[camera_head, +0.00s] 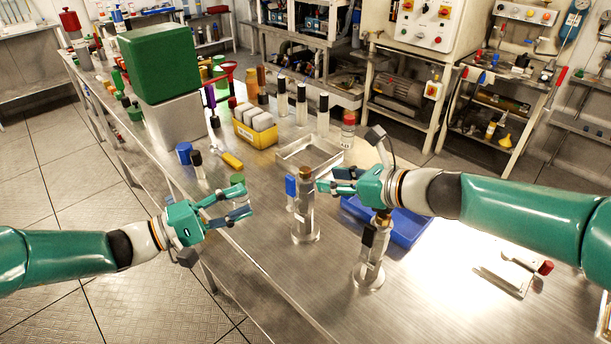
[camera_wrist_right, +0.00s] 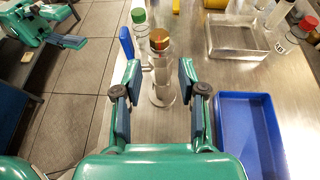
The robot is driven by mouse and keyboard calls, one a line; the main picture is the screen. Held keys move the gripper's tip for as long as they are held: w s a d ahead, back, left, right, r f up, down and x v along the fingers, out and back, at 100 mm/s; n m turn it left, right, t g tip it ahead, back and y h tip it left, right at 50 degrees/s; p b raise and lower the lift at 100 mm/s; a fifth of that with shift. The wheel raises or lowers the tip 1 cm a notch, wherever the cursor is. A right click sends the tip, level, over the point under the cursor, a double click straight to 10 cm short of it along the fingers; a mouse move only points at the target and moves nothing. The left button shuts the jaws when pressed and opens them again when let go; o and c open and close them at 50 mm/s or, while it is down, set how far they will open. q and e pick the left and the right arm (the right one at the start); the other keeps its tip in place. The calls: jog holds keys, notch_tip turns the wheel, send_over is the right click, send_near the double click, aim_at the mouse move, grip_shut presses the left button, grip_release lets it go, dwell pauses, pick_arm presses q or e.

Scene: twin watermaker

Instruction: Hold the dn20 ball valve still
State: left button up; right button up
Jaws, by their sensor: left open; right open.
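A ball valve with a blue lever (camera_head: 291,187) and a brass-coloured top stands upright on a round metal foot on the bench, which I take for the dn20 ball valve (camera_head: 304,208). My right gripper (camera_head: 327,181) is open just right of its upper part. In the right wrist view the valve (camera_wrist_right: 161,72) appears in the gap between the open fingers of this gripper (camera_wrist_right: 158,75), with space on both sides. My left gripper (camera_head: 245,201) is open and empty, left of the valve and apart from it. It shows small in the right wrist view (camera_wrist_right: 72,27).
A second valve stand (camera_head: 370,262) with a black lever is nearer the front. A blue tray (camera_head: 411,231) lies right of the valve, partly behind my right gripper. A clear-walled metal tray (camera_head: 297,150) and a yellow bin (camera_head: 252,134) stand behind.

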aim_at(310, 176)
jog(key=x, duration=0.8)
jog(key=shift+w+a+f, duration=0.1)
jog(key=shift+w+a, duration=0.1)
jog(key=shift+c, duration=0.3)
grip_shut()
dwell(0.5)
jog(key=shift+o, duration=1)
grip_release()
grip_shut()
dwell(0.4)
